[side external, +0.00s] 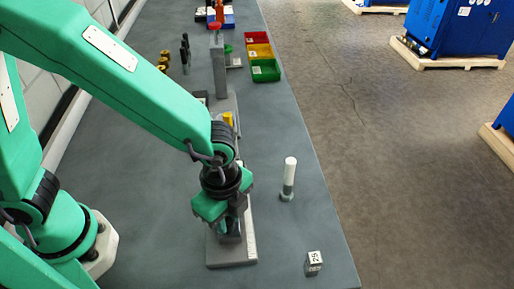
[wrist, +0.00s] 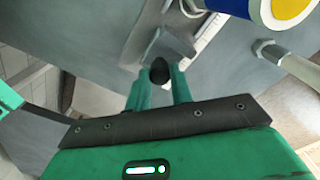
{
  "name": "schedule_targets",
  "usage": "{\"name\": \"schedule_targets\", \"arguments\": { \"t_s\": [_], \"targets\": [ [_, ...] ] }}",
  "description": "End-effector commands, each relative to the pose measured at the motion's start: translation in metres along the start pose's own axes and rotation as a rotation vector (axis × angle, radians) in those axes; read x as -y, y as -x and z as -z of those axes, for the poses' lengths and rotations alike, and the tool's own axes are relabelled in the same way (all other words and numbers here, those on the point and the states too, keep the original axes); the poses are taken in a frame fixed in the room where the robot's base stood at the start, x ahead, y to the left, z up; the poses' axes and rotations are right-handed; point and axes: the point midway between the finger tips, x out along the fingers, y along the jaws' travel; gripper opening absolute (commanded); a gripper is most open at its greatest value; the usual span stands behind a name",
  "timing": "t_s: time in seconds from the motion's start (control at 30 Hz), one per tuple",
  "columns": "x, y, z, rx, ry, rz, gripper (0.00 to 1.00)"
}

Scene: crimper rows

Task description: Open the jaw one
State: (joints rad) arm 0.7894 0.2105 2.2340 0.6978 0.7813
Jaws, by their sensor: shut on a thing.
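My gripper (side external: 229,226) points down over the near end of a long grey crimper base (side external: 232,258) with a pale scale strip along its right edge. In the wrist view my gripper (wrist: 160,88) has its two green fingers closed around a black rounded knob (wrist: 160,71). The knob sits beside a grey block (wrist: 173,46) on the base. My gripper hides most of this part in the side view, so I cannot tell the jaw's position. A yellow part (side external: 228,118) shows farther along the row, behind my wrist.
A cube marked 25 (side external: 313,262) lies near the bench's front right. A grey column (side external: 218,70), red (side external: 256,37), yellow (side external: 260,51) and green (side external: 265,70) bins stand farther back. Bench is clear left of the base.

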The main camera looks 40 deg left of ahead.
Motion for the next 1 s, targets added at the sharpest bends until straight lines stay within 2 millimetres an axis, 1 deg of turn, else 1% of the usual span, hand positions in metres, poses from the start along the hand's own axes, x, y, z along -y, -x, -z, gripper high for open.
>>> {"name": "schedule_targets", "arguments": {
  "t_s": [0.17,0.2,0.23,0.5,0.67,0.87,1.0],
  "targets": [
    [0.001,0.001,0.000,-0.002,-0.001,0.002,0.00],
    [0.001,0.001,0.000,-0.002,-0.001,0.002,0.30],
    [0.001,0.001,0.000,-0.002,-0.001,0.002,0.32],
    [0.001,0.001,0.000,-0.001,0.000,0.001,0.32],
    [0.001,0.005,0.000,-0.002,0.000,0.002,0.32],
    [0.001,0.021,0.000,-0.004,0.000,0.004,0.32],
    [0.001,0.039,0.001,-0.005,0.000,0.005,0.32]
  ]
}}
